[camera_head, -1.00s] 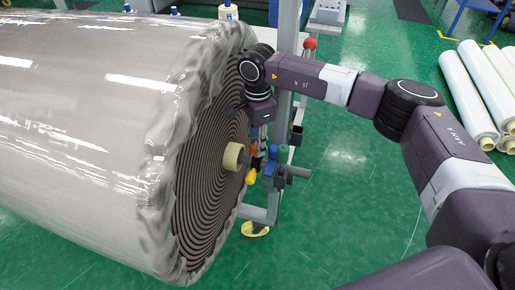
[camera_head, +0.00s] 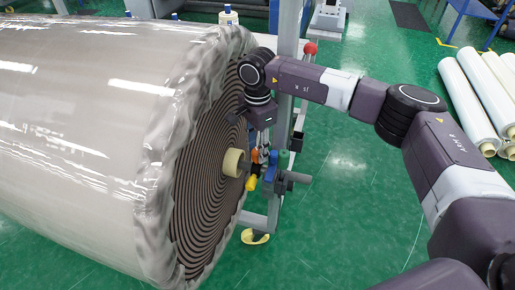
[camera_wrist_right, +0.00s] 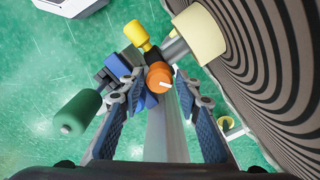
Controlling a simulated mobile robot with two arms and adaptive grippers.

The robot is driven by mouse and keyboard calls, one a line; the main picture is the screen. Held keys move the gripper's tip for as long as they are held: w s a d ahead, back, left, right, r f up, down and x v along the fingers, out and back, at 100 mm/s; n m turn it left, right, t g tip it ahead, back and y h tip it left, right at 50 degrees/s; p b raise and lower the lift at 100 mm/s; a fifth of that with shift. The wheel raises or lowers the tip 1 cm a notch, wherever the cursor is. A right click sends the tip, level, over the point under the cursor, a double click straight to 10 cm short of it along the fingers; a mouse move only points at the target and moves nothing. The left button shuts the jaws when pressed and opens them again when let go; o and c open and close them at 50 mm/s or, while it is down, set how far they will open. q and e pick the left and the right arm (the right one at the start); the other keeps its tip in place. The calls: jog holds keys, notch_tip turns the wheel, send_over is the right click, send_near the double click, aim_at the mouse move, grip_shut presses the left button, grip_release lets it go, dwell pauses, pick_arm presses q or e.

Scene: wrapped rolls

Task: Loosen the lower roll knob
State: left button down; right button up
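The large wrapped roll (camera_head: 90,110) fills the left side of the head view, its cream core (camera_head: 234,161) sticking out of the spiral end. Beside the core is a cluster of coloured knobs: orange (camera_wrist_right: 159,77), yellow (camera_wrist_right: 136,33) and green (camera_wrist_right: 76,113). Which one the task calls the lower roll knob is not clear. My right gripper (camera_wrist_right: 160,84) points down at the cluster from above. Its two fingers are apart, one on each side of the orange knob, with small gaps seeming to show. Contact cannot be confirmed. My left gripper is out of view.
A grey upright post (camera_head: 290,40) with a red ball knob (camera_head: 310,48) stands behind my right wrist. The roll's end face is close to the right finger. White rolls (camera_head: 470,90) lie at far right. Green floor is free between.

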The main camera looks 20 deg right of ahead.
aim_at(257, 150)
jog(key=shift+r, duration=0.2)
notch_tip(257, 150, up, 12)
jog(key=shift+f, duration=0.15)
dwell(0.4)
